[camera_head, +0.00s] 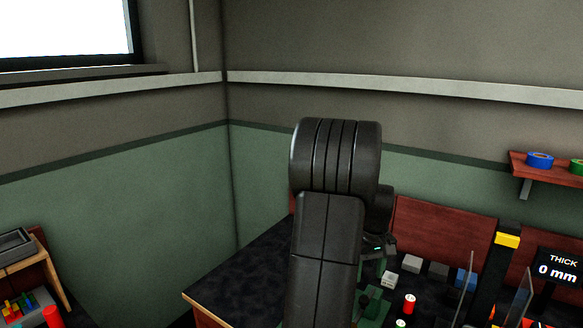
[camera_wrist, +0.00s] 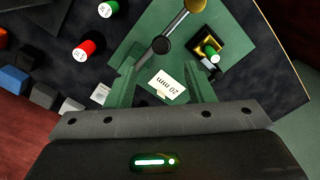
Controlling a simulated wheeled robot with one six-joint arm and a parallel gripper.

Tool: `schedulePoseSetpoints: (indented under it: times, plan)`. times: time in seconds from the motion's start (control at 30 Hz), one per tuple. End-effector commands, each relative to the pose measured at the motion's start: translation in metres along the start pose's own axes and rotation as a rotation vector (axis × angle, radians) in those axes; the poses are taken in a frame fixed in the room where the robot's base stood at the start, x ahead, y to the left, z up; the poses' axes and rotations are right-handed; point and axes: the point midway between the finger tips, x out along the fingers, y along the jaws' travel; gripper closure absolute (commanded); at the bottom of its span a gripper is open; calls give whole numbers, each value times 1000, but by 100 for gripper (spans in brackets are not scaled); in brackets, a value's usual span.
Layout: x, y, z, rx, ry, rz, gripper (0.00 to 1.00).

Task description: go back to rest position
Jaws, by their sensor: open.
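My gripper (camera_wrist: 163,74) shows in the wrist view with its two green fingers spread apart. No object is held between them. Below the fingers is a green plate (camera_wrist: 150,32) with a white "20 mm" label (camera_wrist: 167,85) visible in the gap. I cannot tell how far the fingertips are above it. In the head view my dark arm rises in the middle of the picture, and the gripper is mostly hidden behind it.
A brass fixture (camera_wrist: 207,47) is near the fingers.

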Motion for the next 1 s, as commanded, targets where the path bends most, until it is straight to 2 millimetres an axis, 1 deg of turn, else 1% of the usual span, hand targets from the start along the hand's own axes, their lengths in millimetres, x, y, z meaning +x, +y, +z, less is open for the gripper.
schedulePoseSetpoints:
  times: [0.03, 0.1, 0.43, 0.5, 0.7, 1.0]
  plan:
    - [11, -1, 1, 0, -4, -2, 52]
    - [25, -1, 1, 0, -4, -2, 52]
    - [90, -1, 1, 1, -4, -3, 52]
    - [85, -4, -4, 50, 1, 0, 52]
    - [85, -10, -11, 149, 1, 0, 52]
    - [86, -12, -14, 195, 1, 0, 52]
